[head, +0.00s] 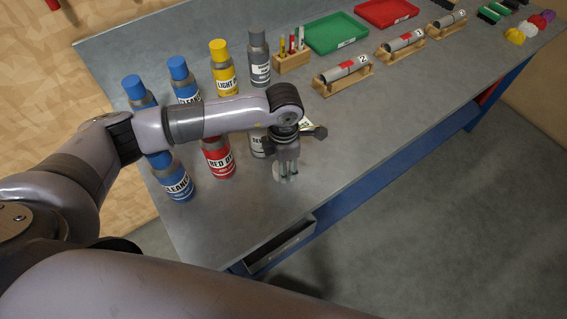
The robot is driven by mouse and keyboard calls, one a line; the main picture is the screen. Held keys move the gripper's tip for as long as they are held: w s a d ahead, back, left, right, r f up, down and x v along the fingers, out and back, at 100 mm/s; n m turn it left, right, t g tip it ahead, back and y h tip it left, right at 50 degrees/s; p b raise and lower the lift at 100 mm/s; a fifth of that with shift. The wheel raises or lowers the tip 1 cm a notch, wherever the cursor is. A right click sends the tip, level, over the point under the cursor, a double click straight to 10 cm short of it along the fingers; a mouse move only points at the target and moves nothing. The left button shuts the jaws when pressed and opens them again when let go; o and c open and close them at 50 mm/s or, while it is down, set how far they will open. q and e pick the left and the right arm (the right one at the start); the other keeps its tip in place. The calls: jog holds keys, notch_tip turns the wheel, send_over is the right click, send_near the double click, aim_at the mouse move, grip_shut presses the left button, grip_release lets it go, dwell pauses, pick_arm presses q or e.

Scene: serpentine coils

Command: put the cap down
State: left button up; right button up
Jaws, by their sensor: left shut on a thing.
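My left gripper (287,176) comes in from the left over the near part of the grey workbench (225,215). It is shut on a small grey thing, probably the cap, mostly hidden between the fingers. I cannot tell whether its underside touches the bench. A grey bottle (257,146) stands just left of and behind the gripper; its top is hidden by my arm. A red bottle (218,161) and a blue cleaner bottle (177,183) stand further left. My right gripper is not in view.
Behind my arm stand blue-capped bottles (183,84), a yellow bottle (222,72) and a grey bottle (259,62). A wooden pen holder (292,61), green tray (337,34), red tray (386,13) and cylinders on wooden stands (342,76) lie beyond. Bench right of the gripper is clear.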

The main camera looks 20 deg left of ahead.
pick_arm(q)
jog(key=shift+f, duration=0.1)
jog(key=shift+f, duration=0.1)
jog(key=o, duration=0.8)
jog(key=shift+c, duration=0.2)
jog(key=shift+r, duration=0.3)
jog(key=shift+w+r, duration=0.1)
jog(key=shift+r, duration=0.15)
notch_tip(320, 180, up, 11)
jog(key=b, duration=0.4)
jog(key=shift+r, duration=0.2)
